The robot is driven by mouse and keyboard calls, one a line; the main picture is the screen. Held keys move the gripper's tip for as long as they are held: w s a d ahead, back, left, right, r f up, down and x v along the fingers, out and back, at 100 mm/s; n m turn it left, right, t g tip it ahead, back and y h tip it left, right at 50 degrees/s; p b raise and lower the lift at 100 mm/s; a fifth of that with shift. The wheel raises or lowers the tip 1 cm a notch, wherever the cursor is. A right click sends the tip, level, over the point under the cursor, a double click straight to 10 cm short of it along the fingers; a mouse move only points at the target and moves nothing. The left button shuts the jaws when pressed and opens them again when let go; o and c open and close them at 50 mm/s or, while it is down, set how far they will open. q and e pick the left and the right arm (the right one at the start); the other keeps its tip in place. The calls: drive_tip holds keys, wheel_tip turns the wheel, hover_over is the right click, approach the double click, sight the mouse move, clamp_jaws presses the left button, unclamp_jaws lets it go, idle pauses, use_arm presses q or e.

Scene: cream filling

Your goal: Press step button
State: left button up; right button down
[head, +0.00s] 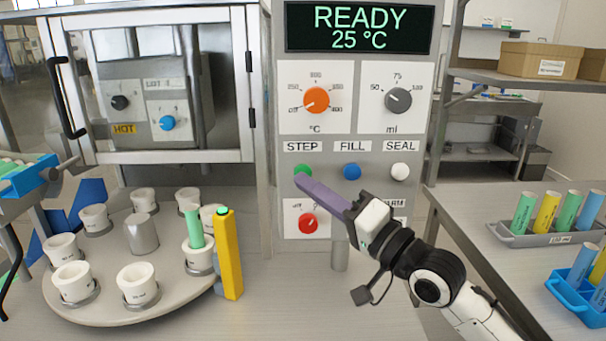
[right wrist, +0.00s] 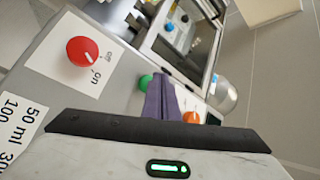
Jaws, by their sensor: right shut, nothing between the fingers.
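The green STEP button (head: 303,170) is on the grey control panel under the STEP label, left of the blue FILL button (head: 351,172) and white SEAL button (head: 400,172). My right gripper (head: 303,182) has its purple fingers shut and empty, with the tip at the lower edge of the green button. In the right wrist view the purple fingers (right wrist: 162,100) are right beside the green button (right wrist: 145,82) and cover part of it. I cannot tell whether they touch it. My left gripper is not in view.
The display (head: 360,27) reads READY 25 °C. A red knob (head: 308,224) is just below the fingers. A round turntable (head: 110,305) with several white cups stands left, beside a yellow post (head: 229,255). Racks of coloured tubes are at right.

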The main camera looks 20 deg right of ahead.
drive_tip(key=shift+w+d, duration=0.15)
drive_tip(key=shift+w, duration=0.25)
